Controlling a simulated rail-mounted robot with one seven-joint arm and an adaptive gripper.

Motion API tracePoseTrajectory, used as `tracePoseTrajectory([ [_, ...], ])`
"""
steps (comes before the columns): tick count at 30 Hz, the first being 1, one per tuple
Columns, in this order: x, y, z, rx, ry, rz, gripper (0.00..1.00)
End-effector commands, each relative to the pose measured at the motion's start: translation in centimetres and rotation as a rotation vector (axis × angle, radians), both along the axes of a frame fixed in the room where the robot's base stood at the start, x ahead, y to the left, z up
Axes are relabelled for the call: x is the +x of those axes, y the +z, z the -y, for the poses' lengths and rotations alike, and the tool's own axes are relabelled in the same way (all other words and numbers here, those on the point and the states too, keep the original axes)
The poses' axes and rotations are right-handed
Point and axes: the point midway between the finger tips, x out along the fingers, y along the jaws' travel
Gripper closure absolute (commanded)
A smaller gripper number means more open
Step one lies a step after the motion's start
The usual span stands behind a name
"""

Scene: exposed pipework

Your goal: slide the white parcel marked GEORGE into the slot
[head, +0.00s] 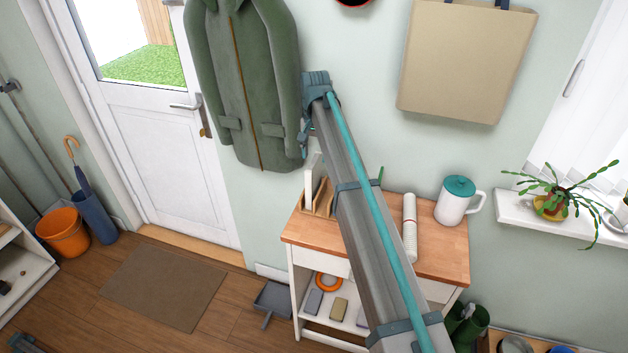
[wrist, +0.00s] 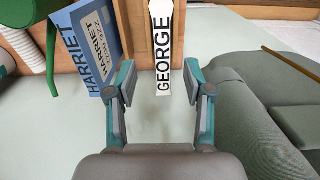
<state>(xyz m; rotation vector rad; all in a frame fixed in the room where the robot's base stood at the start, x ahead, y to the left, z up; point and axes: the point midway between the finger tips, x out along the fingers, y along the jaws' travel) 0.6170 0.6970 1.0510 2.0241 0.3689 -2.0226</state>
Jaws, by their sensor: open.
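The white parcel marked GEORGE (wrist: 163,48) is at the top middle of the wrist view, with its label reading sideways. Its far end is against brown wood, and I cannot tell which compartment it stands in. A white upright piece, seemingly the same parcel, shows in the head view (head: 309,180) at a wooden rack (head: 322,203) on the cabinet. My gripper (wrist: 158,84) is open, its fingers to the left and right of the parcel's near end, with gaps on both sides. In the head view the arm hides part of the rack. I cannot make out which slot is meant.
A blue parcel marked HARRIET (wrist: 88,45) is close beside the left finger. A green coat (wrist: 275,105) hangs close on the right.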

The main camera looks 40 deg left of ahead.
Motion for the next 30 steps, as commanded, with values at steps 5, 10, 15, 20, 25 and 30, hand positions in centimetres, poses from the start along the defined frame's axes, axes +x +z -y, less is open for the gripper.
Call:
tracePoseTrajectory([
  [5, -0.1, -1.6, 0.0, 0.001, 0.0, -0.001, 0.48],
  [10, -0.2, -2.4, 0.0, 0.001, -0.001, -0.001, 0.48],
  [15, -0.6, -4.4, -0.1, 0.0, -0.001, -0.002, 0.48],
  [20, -0.5, -6.4, -0.1, 0.001, -0.001, -0.001, 0.48],
  [25, -0.5, -6.8, -0.2, 0.002, -0.001, -0.001, 0.48],
  [30, -0.5, -6.8, -0.2, 0.002, -0.001, -0.001, 0.63],
])
